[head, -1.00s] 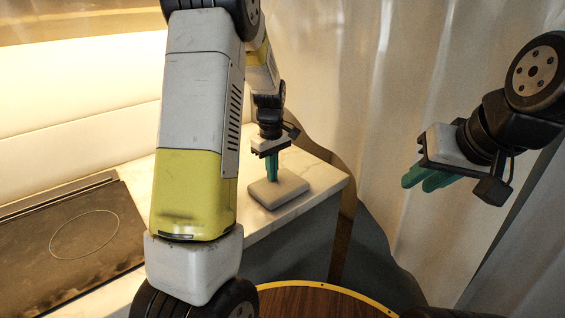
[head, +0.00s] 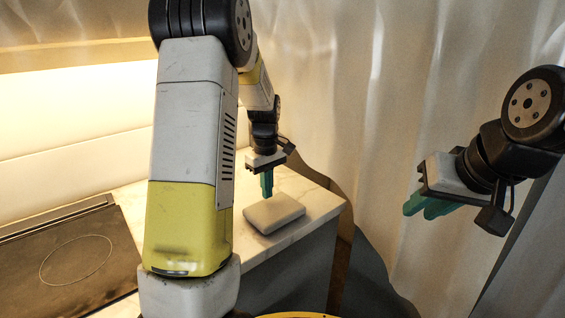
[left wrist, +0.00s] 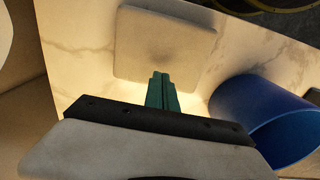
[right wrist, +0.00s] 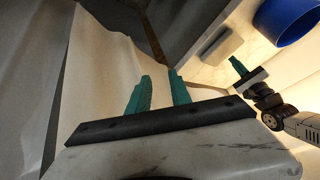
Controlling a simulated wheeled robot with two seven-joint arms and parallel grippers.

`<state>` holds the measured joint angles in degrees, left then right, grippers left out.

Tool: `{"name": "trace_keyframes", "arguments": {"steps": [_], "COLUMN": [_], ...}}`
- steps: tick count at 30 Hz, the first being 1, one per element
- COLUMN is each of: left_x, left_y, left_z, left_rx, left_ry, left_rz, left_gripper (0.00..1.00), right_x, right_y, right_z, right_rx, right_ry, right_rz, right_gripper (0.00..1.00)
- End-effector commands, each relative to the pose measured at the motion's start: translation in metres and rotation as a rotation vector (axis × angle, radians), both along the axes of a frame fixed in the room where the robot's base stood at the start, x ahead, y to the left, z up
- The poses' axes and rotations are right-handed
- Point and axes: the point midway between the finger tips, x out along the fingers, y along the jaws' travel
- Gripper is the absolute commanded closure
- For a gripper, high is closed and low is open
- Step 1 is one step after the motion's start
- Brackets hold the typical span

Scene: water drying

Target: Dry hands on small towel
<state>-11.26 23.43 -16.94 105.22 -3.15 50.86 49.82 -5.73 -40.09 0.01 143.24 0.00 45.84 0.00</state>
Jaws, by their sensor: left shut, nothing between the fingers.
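The small towel (head: 276,216) is a flat, beige, folded-looking pad on the marble counter. It also shows in the left wrist view (left wrist: 165,45) and in the right wrist view (right wrist: 217,46). My left gripper (head: 266,194), with green fingers pointing down, is over the towel's far-left part. Its fingers are shut together with nothing between them, and the tips look a little above the towel. In the left wrist view the fingers (left wrist: 161,82) reach toward the towel's near edge. My right gripper (head: 425,208) is open and empty, away from the counter, before the curtain.
A blue cylindrical container (left wrist: 265,115) stands on the counter beside the towel; it also shows in the right wrist view (right wrist: 286,20). A black cooktop (head: 80,262) lies at the left. A pale curtain (head: 400,90) hangs behind. The counter ends right of the towel.

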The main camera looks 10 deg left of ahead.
Motion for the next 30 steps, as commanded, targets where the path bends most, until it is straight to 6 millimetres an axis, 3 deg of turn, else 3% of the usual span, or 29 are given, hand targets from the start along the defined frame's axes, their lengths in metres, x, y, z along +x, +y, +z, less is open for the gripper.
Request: {"name": "trace_keyframes", "arguments": {"steps": [1,6,12,18,27,30], "left_x": [0.001,0.002,0.002,0.002,0.001,0.000], "left_y": [0.003,0.002,0.001,0.001,0.001,0.001], "left_z": [0.016,0.058,0.094,0.109,0.110,0.111], "left_rx": [-0.001,-0.001,-0.002,-0.002,-0.002,-0.004], "left_ry": [-0.012,-0.012,-0.010,-0.009,-0.007,-0.011], "left_rz": [0.002,0.000,0.000,-0.001,-0.001,-0.004], "left_gripper": [1.00,1.00,1.00,1.00,1.00,1.00], "right_x": [0.000,0.000,0.000,0.000,0.000,0.001], "right_y": [0.000,0.000,0.000,0.000,0.000,0.000], "right_z": [0.000,0.000,0.000,0.000,0.000,0.001], "right_rx": [0.000,0.000,0.000,0.000,0.000,-0.001], "right_ry": [-0.001,0.000,0.000,0.000,0.000,0.003], "right_rz": [0.000,0.000,0.000,0.000,0.000,0.001], "right_gripper": [0.75,0.75,0.75,0.75,0.75,0.94]}}
